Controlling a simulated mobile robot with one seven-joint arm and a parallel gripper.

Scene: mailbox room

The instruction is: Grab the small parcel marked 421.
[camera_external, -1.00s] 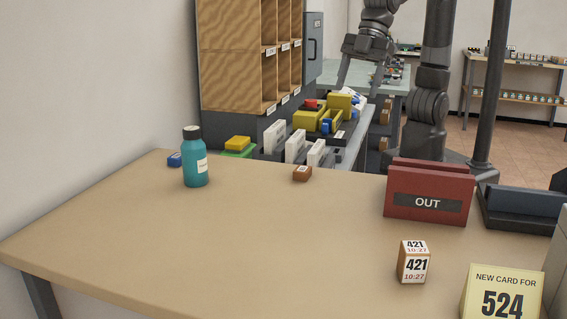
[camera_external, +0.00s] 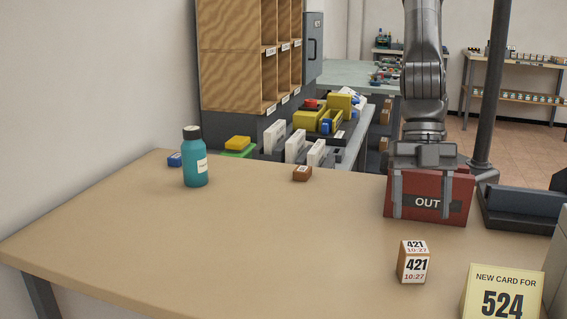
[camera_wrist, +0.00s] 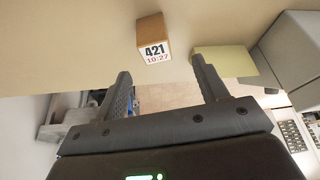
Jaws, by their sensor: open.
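The small parcel marked 421 (camera_external: 413,262) is a brown box with white 421 labels on its top and front. It stands on the tan table (camera_external: 230,240) toward the front right. My gripper (camera_external: 424,212) is open and empty, its fingers pointing down in front of the red OUT holder (camera_external: 457,202), farther back than the parcel. In the wrist view the parcel (camera_wrist: 154,38) shows beyond the fingertips of my gripper (camera_wrist: 163,80), between their lines and apart from them.
A yellow card reading 524 (camera_external: 503,295) stands right of the parcel. A dark blue tray (camera_external: 525,208) lies at the right. A teal bottle (camera_external: 195,162) and a small brown box (camera_external: 302,173) stand farther left. The table's middle is clear.

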